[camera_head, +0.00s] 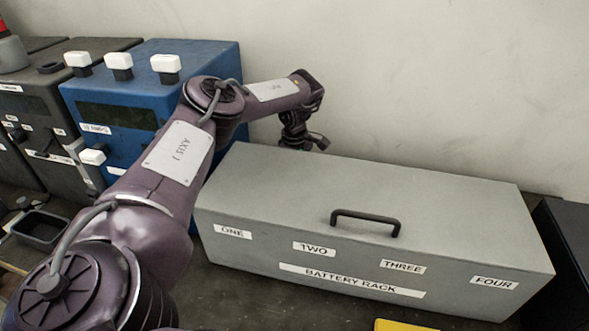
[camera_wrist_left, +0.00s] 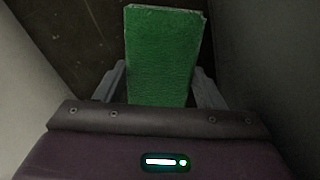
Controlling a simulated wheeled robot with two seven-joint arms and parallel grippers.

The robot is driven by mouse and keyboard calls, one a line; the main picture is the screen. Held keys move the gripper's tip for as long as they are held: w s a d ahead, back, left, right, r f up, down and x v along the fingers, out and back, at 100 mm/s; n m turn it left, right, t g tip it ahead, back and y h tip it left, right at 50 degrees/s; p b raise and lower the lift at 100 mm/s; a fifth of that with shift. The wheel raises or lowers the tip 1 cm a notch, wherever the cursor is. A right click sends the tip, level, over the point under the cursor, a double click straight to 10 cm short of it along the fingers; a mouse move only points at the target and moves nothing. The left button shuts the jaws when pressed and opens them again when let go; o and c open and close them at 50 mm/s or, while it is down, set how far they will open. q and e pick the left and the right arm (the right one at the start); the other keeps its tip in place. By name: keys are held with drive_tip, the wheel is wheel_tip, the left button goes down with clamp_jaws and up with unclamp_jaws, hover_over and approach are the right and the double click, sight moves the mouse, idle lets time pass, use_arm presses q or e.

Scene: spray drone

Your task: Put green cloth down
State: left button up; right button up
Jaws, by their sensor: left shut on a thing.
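The green cloth (camera_wrist_left: 163,55) shows in the left wrist view as a flat, upright green rectangle between the two fingers of my left gripper (camera_wrist_left: 160,88). The gripper is shut on it. In the head view my left gripper (camera_head: 303,138) hangs behind the far left edge of the grey battery rack box, close to the wall. The cloth is hidden in the head view, behind the box and gripper. I cannot tell whether the cloth touches the surface below. My right gripper is in neither view.
The grey battery rack (camera_head: 370,212) with a black handle (camera_head: 366,219) fills the right of the bench. A blue box (camera_head: 150,92) with white-capped knobs and a dark box (camera_head: 50,100) stand left. A black tray (camera_head: 40,229) lies at far left. The gap by the wall (camera_head: 420,80) is narrow.

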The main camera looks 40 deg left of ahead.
use_arm(q)
wheel_tip(320, 180, down, 4)
drive_tip(key=shift+r, duration=0.1)
drive_tip(key=o, duration=1)
